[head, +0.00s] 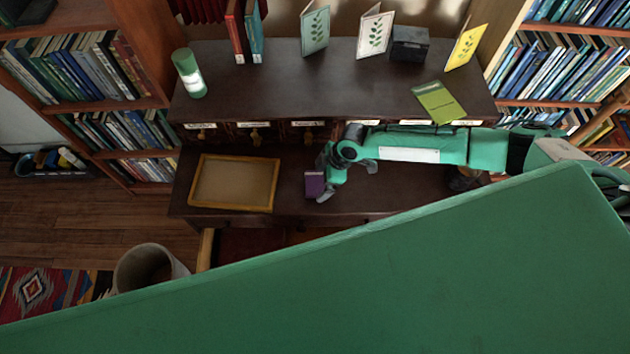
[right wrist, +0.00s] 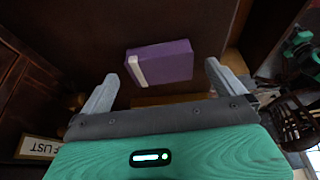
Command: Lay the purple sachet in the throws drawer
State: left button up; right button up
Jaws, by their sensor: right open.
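The purple sachet (head: 314,184) sits on the desk's writing surface, right of the wooden tray. In the right wrist view it is a purple block with a pale stripe at its left end (right wrist: 170,62). My right gripper (head: 325,182) is open beside the sachet. In the right wrist view the sachet lies just beyond and between the fingertips (right wrist: 161,75), apart from both. An open drawer (head: 207,250) with a pale wooden side shows below the desk front, mostly hidden by my large green part. I cannot read whether it is the throws drawer. My left gripper is not in view.
A wood-framed tray (head: 274,190) lies left of the sachet. The upper shelf (head: 290,88) holds a green-and-white cylinder (head: 189,73), books, cards, a dark box (head: 409,43) and a green booklet (head: 438,102). A bin (head: 148,267) stands on the floor at left.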

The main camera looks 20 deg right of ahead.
jog(key=shift+x, duration=0.9)
jog(key=c, duration=1)
jog(key=shift+r, duration=0.1)
